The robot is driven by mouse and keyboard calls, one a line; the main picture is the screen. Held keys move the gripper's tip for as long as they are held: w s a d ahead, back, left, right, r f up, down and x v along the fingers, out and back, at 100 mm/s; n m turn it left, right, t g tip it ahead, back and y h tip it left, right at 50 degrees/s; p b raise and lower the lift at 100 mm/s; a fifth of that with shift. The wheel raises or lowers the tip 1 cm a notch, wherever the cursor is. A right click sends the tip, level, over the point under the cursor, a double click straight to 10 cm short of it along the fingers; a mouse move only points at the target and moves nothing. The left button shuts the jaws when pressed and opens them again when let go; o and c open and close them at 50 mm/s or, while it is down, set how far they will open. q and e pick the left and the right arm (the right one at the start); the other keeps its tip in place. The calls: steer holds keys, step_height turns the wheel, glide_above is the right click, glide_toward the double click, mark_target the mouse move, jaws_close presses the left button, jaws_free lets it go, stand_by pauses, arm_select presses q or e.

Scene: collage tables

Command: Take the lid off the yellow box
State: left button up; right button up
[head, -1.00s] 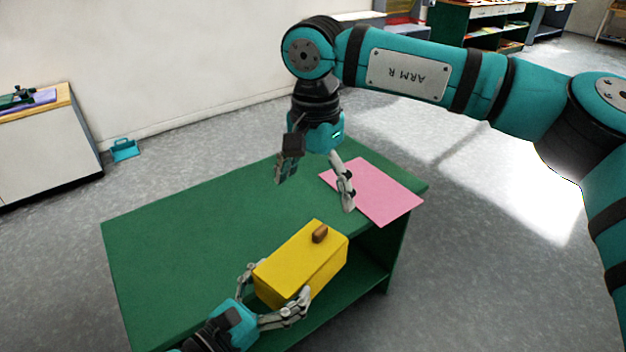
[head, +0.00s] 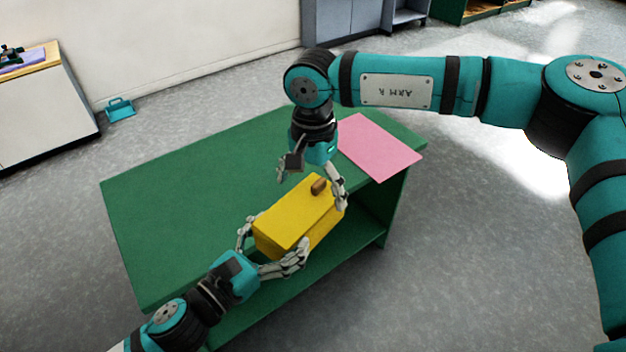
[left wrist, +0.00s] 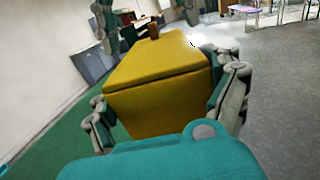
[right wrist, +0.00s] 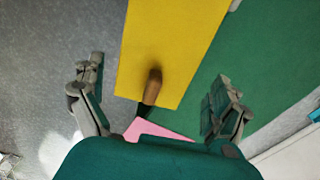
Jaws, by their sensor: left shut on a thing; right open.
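The yellow box (head: 285,237) stands on the green table with its yellow lid (head: 287,214) on top. A brown knob (head: 318,186) sits near the lid's far right end. My left gripper (head: 270,250) is shut on the box, its fingers on both sides of the near end; the left wrist view shows the box (left wrist: 160,109) between them. My right gripper (head: 311,186) is open above the far end. In the right wrist view the knob (right wrist: 153,86) lies between its spread fingers (right wrist: 155,100), which do not touch it.
The green table (head: 180,200) has clear room to the left of the box. A pink sheet (head: 378,148) lies at its far right corner. An open shelf lies below the tabletop. A white cabinet (head: 45,115) stands apart at the left.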

steer(key=c, duration=1.4)
steer(key=shift+o, duration=0.2)
steer(key=shift+r, duration=0.25)
steer(key=shift+r, duration=0.85)
